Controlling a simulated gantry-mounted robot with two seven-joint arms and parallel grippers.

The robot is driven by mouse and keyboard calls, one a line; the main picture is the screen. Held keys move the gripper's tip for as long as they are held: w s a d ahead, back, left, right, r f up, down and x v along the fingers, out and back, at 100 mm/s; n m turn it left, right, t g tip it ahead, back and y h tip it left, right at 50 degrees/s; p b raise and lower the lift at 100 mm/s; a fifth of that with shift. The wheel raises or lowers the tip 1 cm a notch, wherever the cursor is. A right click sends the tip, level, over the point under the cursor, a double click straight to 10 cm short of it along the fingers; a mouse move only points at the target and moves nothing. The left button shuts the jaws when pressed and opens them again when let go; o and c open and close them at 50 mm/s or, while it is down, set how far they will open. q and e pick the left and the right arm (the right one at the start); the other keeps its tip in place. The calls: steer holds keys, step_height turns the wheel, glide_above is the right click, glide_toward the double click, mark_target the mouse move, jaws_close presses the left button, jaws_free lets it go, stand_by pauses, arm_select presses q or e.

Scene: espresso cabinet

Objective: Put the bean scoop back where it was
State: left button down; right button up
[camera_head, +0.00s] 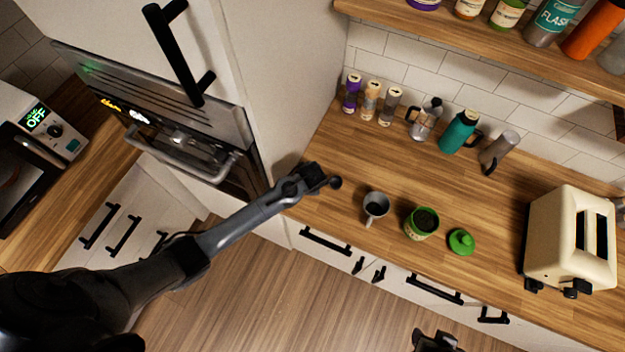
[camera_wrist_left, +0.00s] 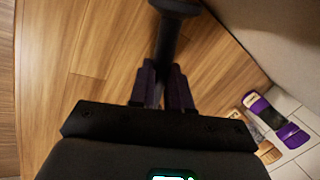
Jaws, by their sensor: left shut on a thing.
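The bean scoop (camera_head: 335,182) is small and dark, and sticks out past the tips of my left gripper (camera_head: 318,178). In the left wrist view the scoop (camera_wrist_left: 176,8) runs away from the fingers of my left gripper (camera_wrist_left: 163,88), which are shut on its handle. The gripper is over the left end of the wooden counter, beside the tall cabinet. A green canister (camera_head: 421,223) stands open with dark contents. Its green lid (camera_head: 461,242) lies to its right. My right gripper (camera_head: 435,342) shows only partly at the bottom edge; its jaws are unclear.
A grey cup (camera_head: 375,206) stands between the scoop and the canister. A cream toaster (camera_head: 572,240) is at the right. Several small bottles (camera_head: 369,100), a moka pot (camera_head: 425,120), a teal flask (camera_head: 458,132) and a grey jug (camera_head: 498,150) line the wall.

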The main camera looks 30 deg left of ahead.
arm_select(q)
steer(key=shift+f+b, duration=0.3)
steer(key=shift+f, duration=0.3)
stand_by(0.4)
steer(key=c, duration=1)
jaws_free()
steer(key=shift+r, duration=0.1)
steer(key=v, duration=1)
steer(key=s+d+f+n+g+h+p, duration=0.1)
steer(key=s+p, duration=0.2)
steer(key=s, duration=0.6)
steer(key=s+d+g+p, duration=0.1)
steer(key=s+g+p, duration=0.15)
steer(key=s, duration=0.55)
steer(key=s+r+n+t+p, duration=0.1)
steer(key=s+r+n, duration=0.1)
steer(key=r, duration=0.3)
steer(key=s+a+r+n+t+h, duration=0.1)
steer(key=s+r+n, duration=0.1)
steer(key=r+n, duration=0.2)
steer(key=s+a+r+n+t+p, duration=0.1)
steer(key=s+r+n, duration=0.1)
steer(key=r, duration=0.5)
steer(key=shift+n+p, duration=0.35)
steer(key=shift+n, duration=0.25)
